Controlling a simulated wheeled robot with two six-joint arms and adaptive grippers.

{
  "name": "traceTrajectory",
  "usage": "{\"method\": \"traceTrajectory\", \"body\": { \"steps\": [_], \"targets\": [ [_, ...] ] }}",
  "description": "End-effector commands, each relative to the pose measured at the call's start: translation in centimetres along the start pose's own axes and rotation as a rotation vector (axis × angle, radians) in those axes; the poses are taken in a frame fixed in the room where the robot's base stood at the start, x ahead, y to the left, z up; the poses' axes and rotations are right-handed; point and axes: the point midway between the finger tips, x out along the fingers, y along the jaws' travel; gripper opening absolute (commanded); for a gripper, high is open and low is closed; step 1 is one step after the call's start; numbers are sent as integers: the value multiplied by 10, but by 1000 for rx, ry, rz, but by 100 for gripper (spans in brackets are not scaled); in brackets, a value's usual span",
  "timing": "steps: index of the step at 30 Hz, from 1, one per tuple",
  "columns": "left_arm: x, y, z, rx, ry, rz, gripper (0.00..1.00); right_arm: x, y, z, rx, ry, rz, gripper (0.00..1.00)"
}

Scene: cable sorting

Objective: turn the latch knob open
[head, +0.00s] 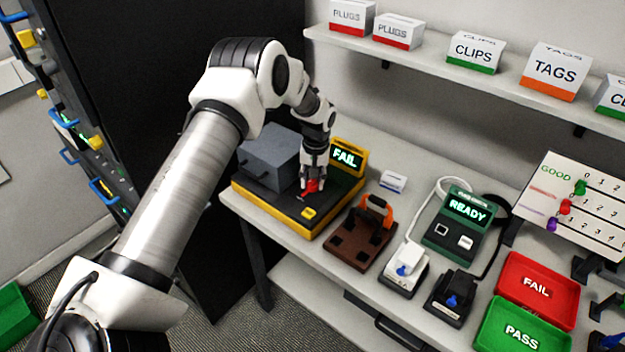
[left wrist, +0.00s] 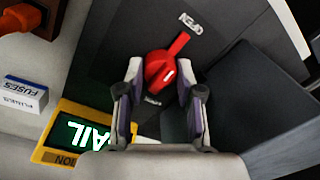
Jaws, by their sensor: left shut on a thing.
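The red latch knob (head: 313,186) sits on the dark top of a yellow-edged test box (head: 277,210), beside a grey lidded block (head: 268,155). A second label below the knob is partly hidden. My right gripper is not in view.
A FAIL display (head: 346,157) stands behind the knob. An orange-handled tool on a brown stand (head: 361,235), a green READY tester (head: 460,225), a red FAIL tray (head: 538,287) and a green PASS tray (head: 523,328) lie to the right. A shelf with boxes (head: 475,52) runs above.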

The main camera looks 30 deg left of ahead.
Motion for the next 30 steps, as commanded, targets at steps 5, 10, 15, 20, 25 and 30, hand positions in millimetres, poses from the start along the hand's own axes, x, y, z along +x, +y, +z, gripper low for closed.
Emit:
{"method": "traceTrajectory", "body": {
  "steps": [5,10,15,20,25,30],
  "targets": [
    [4,-1,3,-18,-11,-3,1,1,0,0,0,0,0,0],
    [4,-1,3,-20,-10,-3,1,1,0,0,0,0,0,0],
    [4,-1,3,-19,-9,-2,39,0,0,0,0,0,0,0],
    [2,0,2,-18,-6,-1,61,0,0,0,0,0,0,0],
    [1,0,1,-18,-3,-1,61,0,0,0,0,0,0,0],
    [-12,0,-1,-18,0,2,61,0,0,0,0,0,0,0]
  ]
}}
